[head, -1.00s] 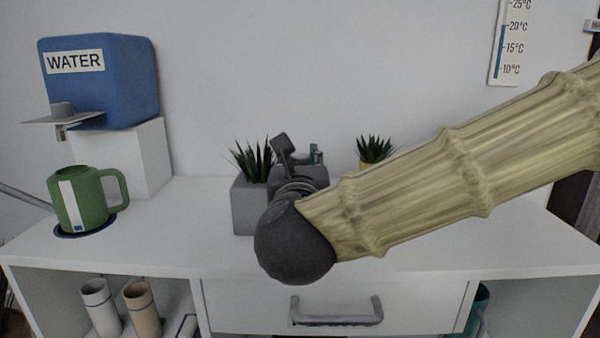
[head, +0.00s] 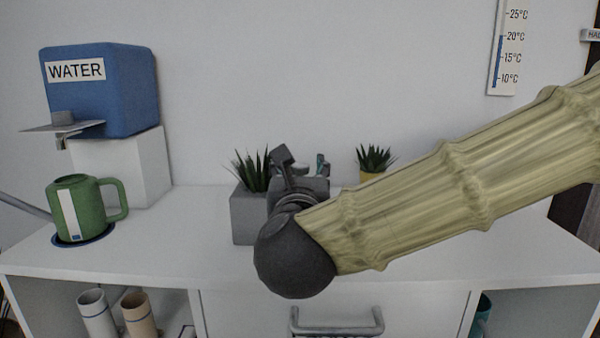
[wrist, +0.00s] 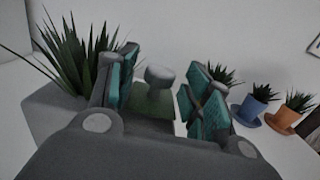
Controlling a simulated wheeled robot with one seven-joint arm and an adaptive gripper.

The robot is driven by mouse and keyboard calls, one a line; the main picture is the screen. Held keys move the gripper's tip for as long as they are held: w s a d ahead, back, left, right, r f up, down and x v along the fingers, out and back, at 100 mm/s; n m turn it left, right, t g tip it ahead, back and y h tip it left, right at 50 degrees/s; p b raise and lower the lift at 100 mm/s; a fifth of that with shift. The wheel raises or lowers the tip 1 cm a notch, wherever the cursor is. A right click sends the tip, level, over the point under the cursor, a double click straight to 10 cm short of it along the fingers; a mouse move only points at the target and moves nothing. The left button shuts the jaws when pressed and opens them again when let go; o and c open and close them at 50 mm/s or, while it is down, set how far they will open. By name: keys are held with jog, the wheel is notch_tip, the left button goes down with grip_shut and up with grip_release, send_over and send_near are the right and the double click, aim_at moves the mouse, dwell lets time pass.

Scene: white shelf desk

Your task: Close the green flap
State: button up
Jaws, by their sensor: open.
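A dark green surface (wrist: 150,103), which appears to be the flap, shows between my fingers in the wrist view. A light grey knob (wrist: 160,76) stands at its far edge. How far the flap is open cannot be told. In the head view my arm hides that spot. My gripper (wrist: 155,98) is open, with its teal-padded fingers on either side of the green surface and nothing held. I cannot tell whether it touches the flap. In the head view my gripper (head: 303,165) is over the back middle of the desk, mostly behind my wrist.
A grey planter (head: 248,215) stands close left of my gripper. A yellow-potted plant (head: 372,177) stands to the right. A green mug (head: 78,210) is at the left, below the blue water tank (head: 100,95). The drawer handle (head: 337,322) is at the front.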

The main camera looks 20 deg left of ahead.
jog(key=shift+s, duration=0.15)
jog(key=v, duration=1.1)
jog(key=shift+s+d, duration=0.15)
jog(key=shift+s, duration=0.25)
jog(key=shift+f, duration=0.1)
